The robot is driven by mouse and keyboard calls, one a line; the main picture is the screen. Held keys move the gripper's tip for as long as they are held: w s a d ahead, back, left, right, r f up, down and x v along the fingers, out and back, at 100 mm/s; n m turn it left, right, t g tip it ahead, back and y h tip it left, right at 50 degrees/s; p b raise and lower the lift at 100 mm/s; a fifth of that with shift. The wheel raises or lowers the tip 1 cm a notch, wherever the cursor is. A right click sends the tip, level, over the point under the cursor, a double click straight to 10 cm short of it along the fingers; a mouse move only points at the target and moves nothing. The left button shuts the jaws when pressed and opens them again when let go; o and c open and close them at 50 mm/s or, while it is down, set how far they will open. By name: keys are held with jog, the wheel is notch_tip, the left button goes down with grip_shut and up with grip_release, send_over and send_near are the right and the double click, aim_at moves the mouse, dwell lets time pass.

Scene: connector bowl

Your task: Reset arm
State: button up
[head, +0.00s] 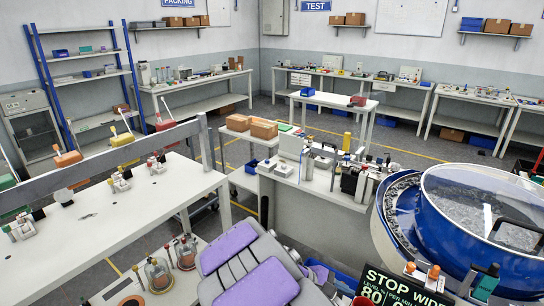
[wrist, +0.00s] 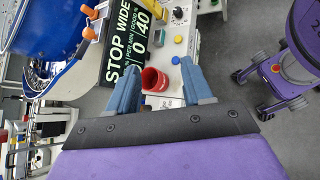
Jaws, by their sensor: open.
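My gripper (wrist: 158,72) is open in the wrist view, with its two blue fingers spread apart and pointing up the picture. A red, hollow round piece (wrist: 155,79) shows between the fingers. It appears to be on the pale control panel (wrist: 172,20) beyond them, and I see no finger closed on it. Whether the fingers touch it is hard to tell. I cannot make out the gripper in the head view. The large blue-rimmed bowl (head: 430,225) stands at the right of the head view. Its blue side (wrist: 50,25) shows at the wrist view's upper left.
A black "STOP WIDE" sign (head: 380,284) stands before the bowl and close left of the fingers in the wrist view (wrist: 125,55). A white bench (head: 110,235) with a grey rail lies left. A smaller workbench (head: 310,180) stands mid-room.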

jog(key=s+d+r+m+g+y, duration=0.1)
jog(key=s+d+r+m+y, duration=0.2)
jog(key=s, duration=0.4)
jog(key=s+r+m+g+y, duration=0.1)
jog(key=s+r+m+y, duration=0.1)
jog(key=s+m, duration=0.35)
jog(key=s+a+r+m+t+y, duration=0.1)
jog(key=s+a+y, duration=0.4)
jog(key=s, duration=0.8)
jog(key=shift+s+a+r+m+y, duration=0.4)
jog(key=shift+a+r+m, duration=0.1)
jog(key=shift+m, duration=0.75)
jog(key=shift+d, duration=0.1)
jog(key=shift+c, duration=0.7)
jog(key=shift+d, duration=0.1)
